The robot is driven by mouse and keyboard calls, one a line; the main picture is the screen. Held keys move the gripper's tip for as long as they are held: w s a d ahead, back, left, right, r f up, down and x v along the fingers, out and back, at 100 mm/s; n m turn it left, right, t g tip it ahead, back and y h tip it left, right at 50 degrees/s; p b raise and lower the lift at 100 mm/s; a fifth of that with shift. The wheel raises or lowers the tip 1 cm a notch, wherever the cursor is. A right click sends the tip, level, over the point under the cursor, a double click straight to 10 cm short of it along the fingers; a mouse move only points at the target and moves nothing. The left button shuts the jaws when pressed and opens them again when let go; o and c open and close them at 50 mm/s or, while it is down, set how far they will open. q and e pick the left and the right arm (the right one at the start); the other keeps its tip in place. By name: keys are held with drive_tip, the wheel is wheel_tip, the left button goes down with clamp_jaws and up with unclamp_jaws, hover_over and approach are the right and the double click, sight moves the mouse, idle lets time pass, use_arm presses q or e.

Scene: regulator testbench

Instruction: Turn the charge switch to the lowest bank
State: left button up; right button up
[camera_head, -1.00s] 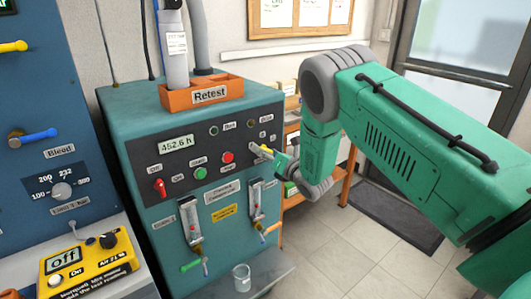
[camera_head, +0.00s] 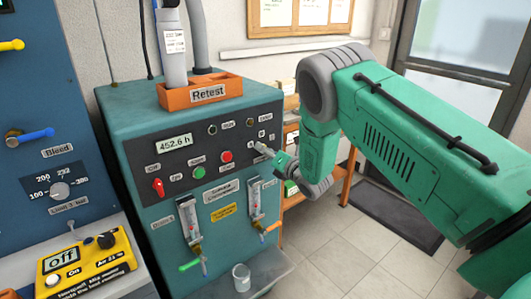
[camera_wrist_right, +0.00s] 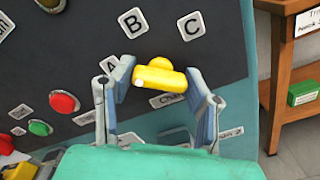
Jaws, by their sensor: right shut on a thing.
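The charge switch (camera_wrist_right: 160,77) is a yellow bar knob on the dark panel, under the letters A, B and C in the right wrist view. Its white dot is at the left end, near the letter A (camera_wrist_right: 112,65). A partly hidden label lies below the knob. My right gripper (camera_wrist_right: 160,88) is shut on the switch, one finger at each end of the bar. In the head view my right gripper (camera_head: 263,150) reaches the right side of the panel and the knob there is too small to make out. My left gripper is not in view.
The teal bench (camera_head: 130,122) carries an orange Retest tray (camera_head: 172,97), a red switch (camera_head: 158,187), red (camera_head: 226,156) and green (camera_head: 198,173) buttons, and two flow meters. A yellow box (camera_head: 88,267) sits at lower left.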

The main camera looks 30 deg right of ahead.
drive_tip(key=m, duration=0.2)
drive_tip(key=m+b, duration=0.1)
drive_tip(key=m, duration=0.2)
drive_tip(key=shift+s+f, duration=0.1)
drive_tip(key=shift+f, duration=0.1)
drive_tip(key=m, duration=1.1)
drive_tip(key=shift+s+f, duration=0.1)
drive_tip(key=m, duration=0.6)
drive_tip(key=shift+f, duration=0.1)
drive_tip(key=o, duration=1.2)
drive_tip(key=shift+c, duration=0.2)
drive_tip(key=shift+d, duration=0.1)
drive_tip(key=shift+r, duration=0.2)
